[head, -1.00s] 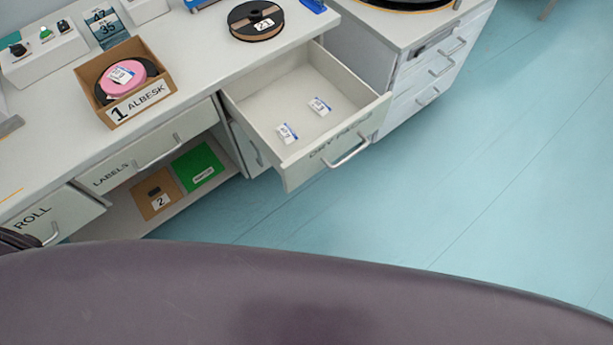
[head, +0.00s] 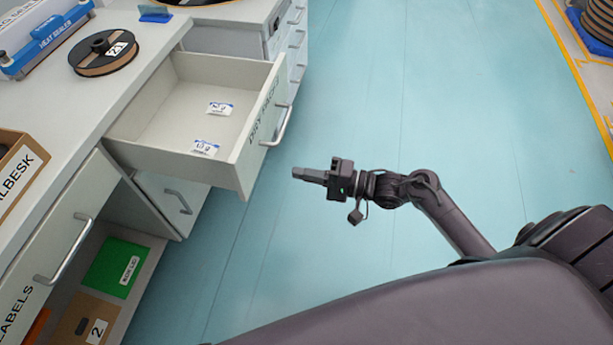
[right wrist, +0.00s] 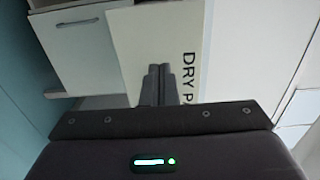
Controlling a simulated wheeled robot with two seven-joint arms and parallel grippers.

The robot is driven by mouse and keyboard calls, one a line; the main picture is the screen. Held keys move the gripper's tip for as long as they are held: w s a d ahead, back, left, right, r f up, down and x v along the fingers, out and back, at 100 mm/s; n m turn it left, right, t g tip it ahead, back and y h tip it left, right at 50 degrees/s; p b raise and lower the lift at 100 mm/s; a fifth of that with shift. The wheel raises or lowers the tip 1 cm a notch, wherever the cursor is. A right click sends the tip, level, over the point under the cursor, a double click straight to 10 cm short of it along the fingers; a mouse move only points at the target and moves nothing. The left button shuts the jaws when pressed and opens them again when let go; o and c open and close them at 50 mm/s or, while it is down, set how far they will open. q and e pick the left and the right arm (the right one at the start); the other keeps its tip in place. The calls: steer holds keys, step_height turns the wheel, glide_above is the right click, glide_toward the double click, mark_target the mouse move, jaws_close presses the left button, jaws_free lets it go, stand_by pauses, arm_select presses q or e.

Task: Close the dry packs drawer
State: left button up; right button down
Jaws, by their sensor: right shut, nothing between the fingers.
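The dry packs drawer (head: 250,140) is pulled far out of the white bench in the head view. Two small white-and-blue packs (head: 221,108) (head: 205,147) lie inside it. Its bar handle (head: 279,126) is on the front panel. My right gripper (head: 296,173) is shut and empty, in front of the drawer front and apart from it in the head view. In the right wrist view the shut fingers (right wrist: 160,82) point at the drawer front (right wrist: 185,30), beside its printed "DRY P" lettering. My left gripper is not in view.
A black reel (head: 103,52) and a blue heat sealer (head: 48,35) stand on the bench top. The labels drawer (head: 50,240) is left of the open drawer, above a shelf with a green folder (head: 116,268). Blue floor (head: 380,90) is clear to the right.

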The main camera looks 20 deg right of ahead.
mark_target(250, 164)
steer(key=x, duration=0.9)
steer(key=shift+a+b, duration=0.15)
steer(key=shift+b, duration=0.15)
steer(key=shift+w+a, duration=0.25)
steer(key=shift+a, duration=0.05)
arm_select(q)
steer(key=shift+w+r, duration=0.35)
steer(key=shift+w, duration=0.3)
